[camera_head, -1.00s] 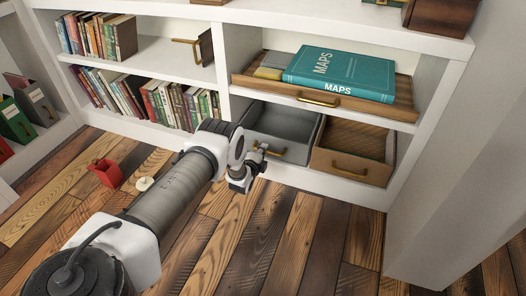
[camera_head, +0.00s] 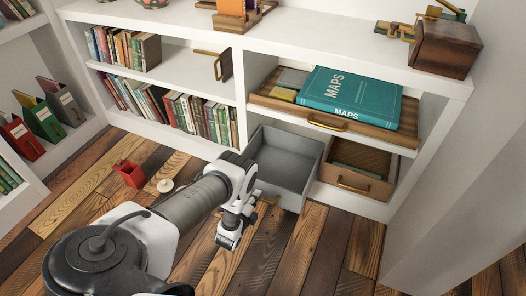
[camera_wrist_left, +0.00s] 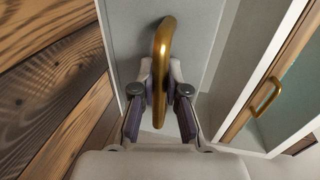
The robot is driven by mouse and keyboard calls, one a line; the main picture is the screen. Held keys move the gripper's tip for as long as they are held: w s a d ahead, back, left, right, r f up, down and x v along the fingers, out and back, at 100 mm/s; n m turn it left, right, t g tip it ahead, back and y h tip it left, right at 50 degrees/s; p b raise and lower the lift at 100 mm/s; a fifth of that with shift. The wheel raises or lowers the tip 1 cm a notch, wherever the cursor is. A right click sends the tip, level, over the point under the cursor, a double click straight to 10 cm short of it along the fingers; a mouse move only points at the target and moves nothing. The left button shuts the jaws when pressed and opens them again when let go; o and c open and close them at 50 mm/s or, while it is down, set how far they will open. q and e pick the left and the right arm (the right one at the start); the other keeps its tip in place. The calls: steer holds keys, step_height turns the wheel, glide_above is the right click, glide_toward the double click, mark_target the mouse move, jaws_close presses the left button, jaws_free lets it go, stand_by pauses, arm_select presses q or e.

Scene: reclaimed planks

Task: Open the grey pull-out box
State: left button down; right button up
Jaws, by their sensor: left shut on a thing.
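The grey pull-out box (camera_head: 284,158) stands out from the lower shelf of the white bookcase in the head view, and its empty inside shows. Its front panel (camera_wrist_left: 205,30) fills the upper middle of the left wrist view, with a brass handle (camera_wrist_left: 163,60) on it. My left gripper (camera_wrist_left: 160,82) is shut on this handle, one finger on each side. In the head view my left gripper (camera_head: 256,205) is at the box's front, and the arm hides part of that front. My right gripper is not in view.
A wooden pull-out box (camera_head: 352,180) with a brass handle sits just right of the grey one. Above is a wooden tray (camera_head: 385,138) bearing a teal maps book (camera_head: 345,92). A red container (camera_head: 130,173) and a pale round thing (camera_head: 165,185) lie on the plank floor.

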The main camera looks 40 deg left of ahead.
arm_select(q)
steer(key=shift+f+v, duration=0.25)
steer(key=shift+v, duration=0.95)
steer(key=c, duration=1.2)
jaws_free()
steer(key=shift+s, duration=0.1)
steer(key=v, duration=1.2)
